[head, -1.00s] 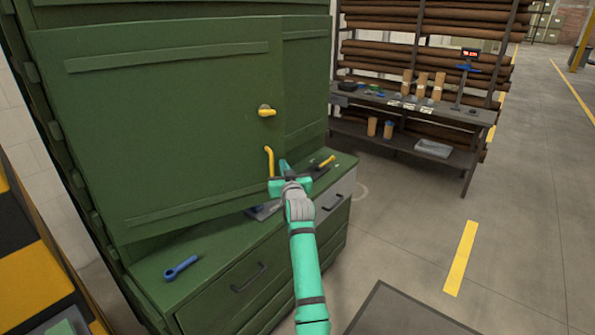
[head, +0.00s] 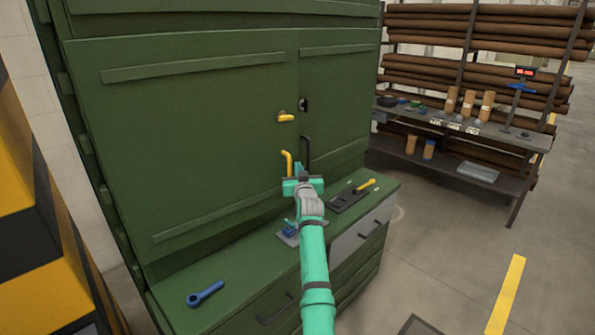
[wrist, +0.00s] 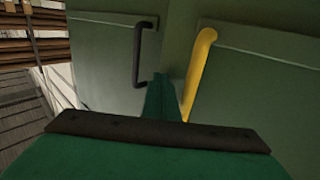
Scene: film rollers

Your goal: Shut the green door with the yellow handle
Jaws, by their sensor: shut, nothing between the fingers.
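The green door (head: 195,135) with the yellow handle (head: 287,163) is the left door of the green cabinet. It looks nearly flush with the right door (head: 335,110), which has a black handle (head: 305,152). The yellow handle (wrist: 198,72) and the black handle (wrist: 140,55) stand side by side in the wrist view. My gripper (head: 303,180) is shut and empty, just below the handles at the front of the doors. In the wrist view its fingers (wrist: 160,98) point between the two handles. Whether they touch the door I cannot tell.
A blue wrench (head: 205,294) lies on the cabinet's ledge below the doors. A dark tray (head: 343,202) with a yellow-handled tool (head: 365,185) lies right of my gripper. A grey workbench (head: 470,140) stands at the right. Floor between is open.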

